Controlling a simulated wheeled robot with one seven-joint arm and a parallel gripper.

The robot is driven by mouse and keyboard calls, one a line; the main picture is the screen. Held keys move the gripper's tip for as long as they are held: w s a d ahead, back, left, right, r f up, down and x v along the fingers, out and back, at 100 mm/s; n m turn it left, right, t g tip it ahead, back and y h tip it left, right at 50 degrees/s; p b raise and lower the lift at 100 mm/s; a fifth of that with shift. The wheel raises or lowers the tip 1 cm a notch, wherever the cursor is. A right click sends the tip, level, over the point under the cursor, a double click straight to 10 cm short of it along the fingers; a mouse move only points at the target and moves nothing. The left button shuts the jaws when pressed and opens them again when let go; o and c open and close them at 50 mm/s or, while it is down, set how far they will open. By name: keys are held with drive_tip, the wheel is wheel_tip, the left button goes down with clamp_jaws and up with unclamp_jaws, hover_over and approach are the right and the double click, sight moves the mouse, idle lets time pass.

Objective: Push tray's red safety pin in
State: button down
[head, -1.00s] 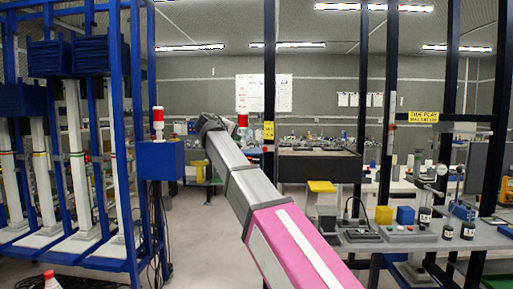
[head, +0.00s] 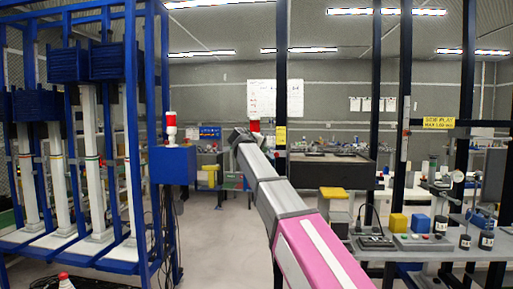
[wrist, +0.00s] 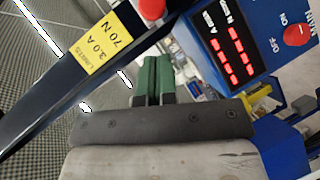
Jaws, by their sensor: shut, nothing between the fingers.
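My gripper (wrist: 153,80) is shut and empty, its green fingers together in the wrist view. In the head view my arm's far end stands left of the dark post, and the fingers are hard to make out. A dark, shallow tray (head: 330,170) stands at mid-distance, right of that post. A red piece (wrist: 147,6) is cut off by the wrist view's top edge, beyond my fingertips and apart from them. A red piece (head: 254,125) shows just above the arm's end in the head view. I cannot tell whether either is the safety pin.
The dark post (head: 282,70) carries a yellow label (wrist: 98,45) reading 3.0 A, 70 N. A blue panel (wrist: 262,75) with red displays and a red knob (wrist: 298,35) is close right. A blue rack (head: 135,150) stands left; a bench (head: 440,250) with jars stands right.

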drive_tip(key=d, duration=0.1)
drive_tip(key=d+f, duration=0.1)
drive_tip(key=d, duration=0.1)
drive_tip(key=shift+w+f, duration=0.1)
drive_tip(key=shift+f, duration=0.1)
drive_tip(key=d, duration=0.4)
idle(0.3)
